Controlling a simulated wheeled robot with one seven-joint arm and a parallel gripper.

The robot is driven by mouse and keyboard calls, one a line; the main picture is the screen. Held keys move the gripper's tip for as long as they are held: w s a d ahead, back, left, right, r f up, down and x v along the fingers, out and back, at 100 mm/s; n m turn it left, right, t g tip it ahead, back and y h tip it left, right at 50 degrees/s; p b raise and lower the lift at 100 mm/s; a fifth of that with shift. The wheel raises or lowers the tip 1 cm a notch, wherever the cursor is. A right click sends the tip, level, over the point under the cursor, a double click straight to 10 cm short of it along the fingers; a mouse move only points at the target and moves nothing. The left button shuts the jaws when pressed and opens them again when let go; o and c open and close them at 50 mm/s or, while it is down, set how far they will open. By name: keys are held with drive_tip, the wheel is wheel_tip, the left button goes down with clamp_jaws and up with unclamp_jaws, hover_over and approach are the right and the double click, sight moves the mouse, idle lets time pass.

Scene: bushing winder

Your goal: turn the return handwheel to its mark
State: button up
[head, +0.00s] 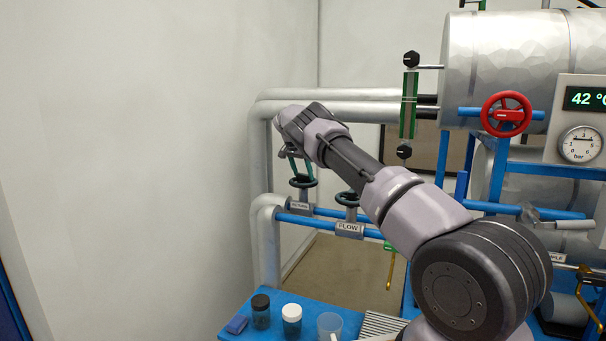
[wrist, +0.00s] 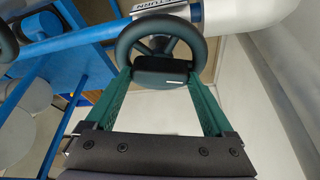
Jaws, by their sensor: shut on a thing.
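The return handwheel (head: 303,183) is a dark wheel on a blue pipe, beside a plate reading RETURN (head: 300,206). It also shows in the wrist view (wrist: 122,45), with its spokes and the pipe behind it. A dark block with a short white line (wrist: 174,82) sits at the wheel's near side, between my fingers. My gripper (head: 300,175) has long green fingers reaching down to the wheel; in the wrist view its tips (wrist: 160,77) are at either side of the near rim, shut on the wheel. I cannot make out a separate target mark.
The flow handwheel (head: 347,199) is close on the right, above a FLOW plate (head: 348,228). A red handwheel (head: 506,114) and a pressure gauge (head: 580,145) are further right. A blue table (head: 283,302) with jars stands below. Bare wall (head: 130,150) is at left.

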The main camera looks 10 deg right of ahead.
drive_tip(key=shift+m+g, duration=0.3)
drive_tip(key=shift+m, duration=0.5)
drive_tip(key=shift+a+m, duration=0.1)
drive_tip(key=shift+m, duration=0.2)
drive_tip(key=o, duration=1.1)
